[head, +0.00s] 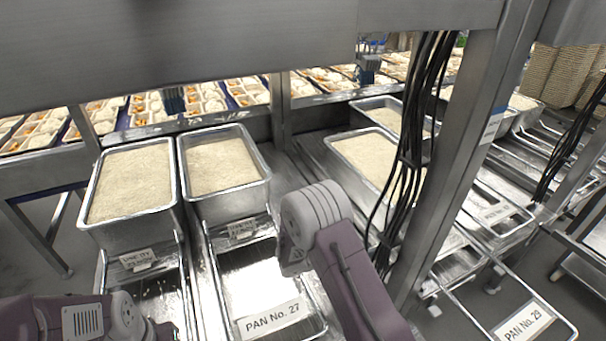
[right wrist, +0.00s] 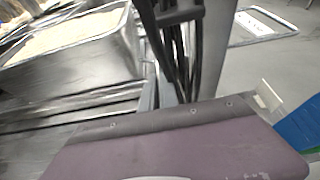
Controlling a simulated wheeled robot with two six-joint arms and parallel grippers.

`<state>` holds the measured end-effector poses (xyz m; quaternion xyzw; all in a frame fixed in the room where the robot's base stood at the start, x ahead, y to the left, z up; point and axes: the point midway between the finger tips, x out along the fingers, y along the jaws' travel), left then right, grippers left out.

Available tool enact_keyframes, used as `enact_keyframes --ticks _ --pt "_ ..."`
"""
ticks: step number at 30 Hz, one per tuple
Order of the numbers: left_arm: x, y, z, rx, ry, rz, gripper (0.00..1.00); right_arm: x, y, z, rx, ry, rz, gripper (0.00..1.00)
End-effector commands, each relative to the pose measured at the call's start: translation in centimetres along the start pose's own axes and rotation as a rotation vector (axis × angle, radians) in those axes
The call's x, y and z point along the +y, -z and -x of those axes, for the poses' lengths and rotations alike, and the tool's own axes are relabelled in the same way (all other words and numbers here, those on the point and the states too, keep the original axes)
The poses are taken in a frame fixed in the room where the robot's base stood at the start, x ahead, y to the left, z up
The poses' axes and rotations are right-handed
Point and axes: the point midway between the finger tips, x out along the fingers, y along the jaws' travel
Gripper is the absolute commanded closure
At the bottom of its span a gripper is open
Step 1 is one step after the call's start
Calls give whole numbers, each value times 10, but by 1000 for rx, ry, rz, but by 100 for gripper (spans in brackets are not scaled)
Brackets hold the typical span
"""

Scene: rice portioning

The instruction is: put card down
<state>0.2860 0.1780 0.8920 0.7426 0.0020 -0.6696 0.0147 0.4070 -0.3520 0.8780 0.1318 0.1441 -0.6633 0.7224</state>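A white card reading "PAN No. 27" (head: 270,319) lies flat at the near end of a metal tray (head: 236,268), low in the head view's middle. Another card, "PAN No. 29" (head: 524,322), lies at the near end of a frame at lower right. My right arm comes up from the bottom, and its grey wrist end hangs beside the first tray, above and right of the "PAN No. 27" card. My right gripper (head: 290,265) is mostly hidden by that wrist; its fingers and any held card cannot be made out. Only my left arm shows at lower left, without its fingers.
Two pans of rice, one left (head: 130,228) and one right (head: 230,201), stand behind the trays. Another rice pan (head: 350,160) stands right of centre. A metal post (head: 455,150) with hanging black cables (head: 412,150) rises close to my right arm.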

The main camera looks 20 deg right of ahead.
Motion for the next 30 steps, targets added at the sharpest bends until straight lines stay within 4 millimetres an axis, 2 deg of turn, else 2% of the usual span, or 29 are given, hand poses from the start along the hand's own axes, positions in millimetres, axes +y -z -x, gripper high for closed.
enact_keyframes --ticks 5,8,11,15,18,21,24,30 --pt "0 0 3 0 0 0 64 6 2 12 0 -32 13 100" --pt "0 1 10 0 0 0 64 18 8 40 -1 -111 48 100" --pt "0 2 20 0 0 0 64 22 22 81 -2 -240 105 100" --pt "1 3 31 0 0 0 64 15 43 131 -2 -426 185 100" --pt "1 4 36 0 0 0 64 5 53 152 -2 -518 220 100" --pt "1 4 38 0 0 0 64 -5 60 161 -3 -571 242 100" --pt "1 4 36 0 0 0 64 -15 62 154 -1 -562 235 100" --pt "1 4 36 0 0 0 64 -14 63 154 0 -542 223 100"
